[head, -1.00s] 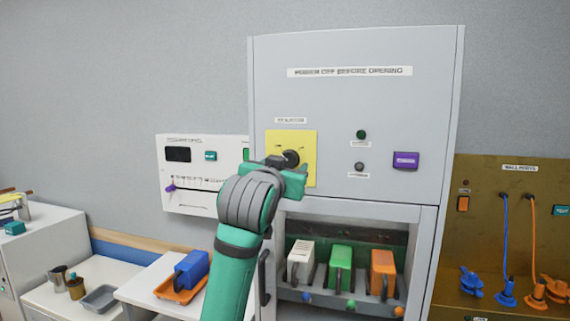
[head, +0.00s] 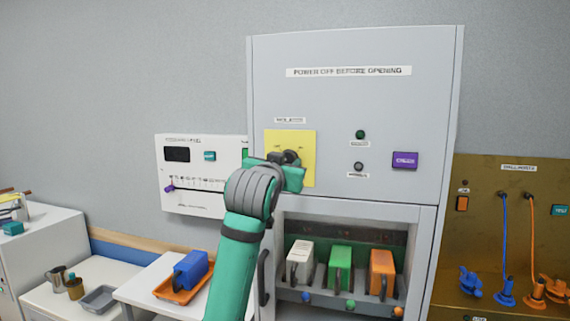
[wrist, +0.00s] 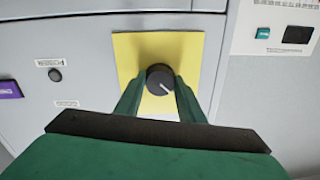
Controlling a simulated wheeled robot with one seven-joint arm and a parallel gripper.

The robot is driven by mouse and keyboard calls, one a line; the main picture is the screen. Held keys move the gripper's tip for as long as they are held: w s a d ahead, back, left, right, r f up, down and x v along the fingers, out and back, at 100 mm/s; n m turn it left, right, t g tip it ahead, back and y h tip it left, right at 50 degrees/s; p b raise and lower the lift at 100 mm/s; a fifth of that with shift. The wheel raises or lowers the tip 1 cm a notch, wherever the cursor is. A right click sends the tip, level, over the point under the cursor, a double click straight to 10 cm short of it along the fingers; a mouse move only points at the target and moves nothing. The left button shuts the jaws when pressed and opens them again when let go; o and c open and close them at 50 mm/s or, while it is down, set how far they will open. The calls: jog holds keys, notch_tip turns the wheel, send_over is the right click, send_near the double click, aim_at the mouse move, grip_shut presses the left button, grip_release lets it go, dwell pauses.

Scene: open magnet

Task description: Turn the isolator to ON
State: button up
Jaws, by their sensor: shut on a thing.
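The isolator is a dark round knob (wrist: 160,79) with a pale pointer line, on a yellow plate (wrist: 190,50) on the grey cabinet. In the wrist view my gripper (wrist: 160,92) has its two green fingers on either side of the knob, shut on it. The pointer line runs toward the lower right in that view. In the head view the yellow plate (head: 304,145) shows under the isolator label, and my gripper (head: 286,160) covers the lower left of it. The knob (head: 292,157) is mostly hidden there. The plate's markings are too small to read.
The cabinet (head: 350,100) carries a purple button (head: 405,160) and two small round fittings right of the plate. Below is an open bay with white, green and orange blocks (head: 340,268). A white control panel (head: 200,175) is on the left, close to my arm.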

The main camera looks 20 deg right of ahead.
jog(key=shift+w, duration=0.1)
jog(key=shift+a, duration=0.1)
jog(key=shift+w+a+r+m+h, duration=0.1)
jog(key=shift+m+h, duration=0.15)
jog(key=shift+m, duration=4.3)
jog(key=shift+w+a+r+m+h, duration=0.1)
jog(key=shift+m+h, duration=0.15)
jog(key=shift+m, duration=4.6)
jog(key=o, duration=1)
jog(key=shift+f, duration=0.1)
jog(key=shift+o, duration=0.2)
jog(key=shift+d, duration=0.1)
